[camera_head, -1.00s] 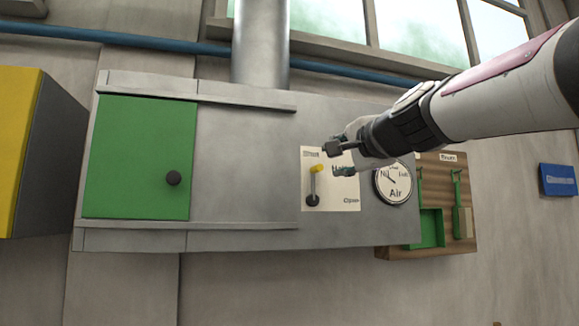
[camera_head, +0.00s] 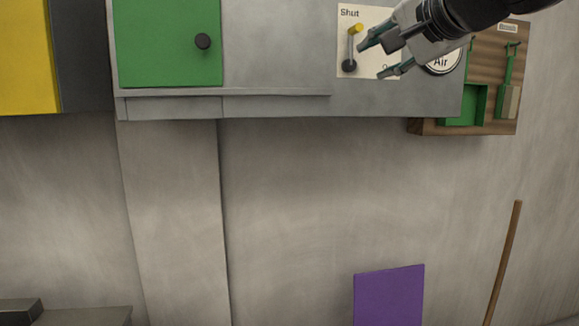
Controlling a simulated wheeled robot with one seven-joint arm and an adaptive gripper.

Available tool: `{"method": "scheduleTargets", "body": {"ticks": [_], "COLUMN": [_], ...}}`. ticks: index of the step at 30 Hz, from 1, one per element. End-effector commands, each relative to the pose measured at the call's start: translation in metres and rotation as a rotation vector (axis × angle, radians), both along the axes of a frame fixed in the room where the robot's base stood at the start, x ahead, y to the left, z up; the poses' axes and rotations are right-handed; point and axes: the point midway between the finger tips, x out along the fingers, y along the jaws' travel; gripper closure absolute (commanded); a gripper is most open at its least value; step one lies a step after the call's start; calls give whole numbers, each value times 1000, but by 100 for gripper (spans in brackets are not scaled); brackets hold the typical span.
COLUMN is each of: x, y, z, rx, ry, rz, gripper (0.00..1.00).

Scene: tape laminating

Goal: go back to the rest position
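My gripper (camera_head: 372,58) is at the upper right in the head view, in front of the white lever plate (camera_head: 379,18). Its two fingers are apart with nothing between them. The lever (camera_head: 352,48) has a yellow knob at its top end and a dark pivot at its bottom. It stands nearly upright, with the knob under the word "Shut". The upper fingertip appears close to the yellow knob; I cannot tell whether they touch. The lower part of the plate's lettering is partly hidden by the gripper. My arm comes in from the top right.
The grey wall unit (camera_head: 278,52) carries a green door (camera_head: 166,42) with a black knob. A round "Air" gauge (camera_head: 442,63) is partly hidden by my gripper. A wooden board (camera_head: 486,62) holds green items. A purple panel (camera_head: 389,296) and brown stick (camera_head: 503,262) stand below. A yellow box (camera_head: 25,58) is left.

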Motion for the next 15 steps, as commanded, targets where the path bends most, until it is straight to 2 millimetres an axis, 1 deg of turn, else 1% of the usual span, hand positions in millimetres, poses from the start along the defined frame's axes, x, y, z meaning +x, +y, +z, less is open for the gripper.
{"method": "scheduleTargets", "body": {"ticks": [1, 2, 3, 5, 6, 8, 9, 11, 12, 15], "x": [-18, -28, -42, -64, -79, -103, -119, -144, -161, -200], "y": [4, 6, 8, 9, 8, 7, 5, 0, -3, -14], "z": [-30, -48, -73, -109, -132, -167, -189, -222, -243, -287], "rx": [-82, -138, -210, -311, -379, -474, -535, -625, -683, -810], "ry": [54, 88, 133, 199, 243, 309, 352, 416, 460, 556], "rz": [31, 51, 80, 123, 152, 199, 233, 281, 315, 392], "gripper": [64, 64, 64, 64, 64, 64, 64, 64, 64, 64]}}
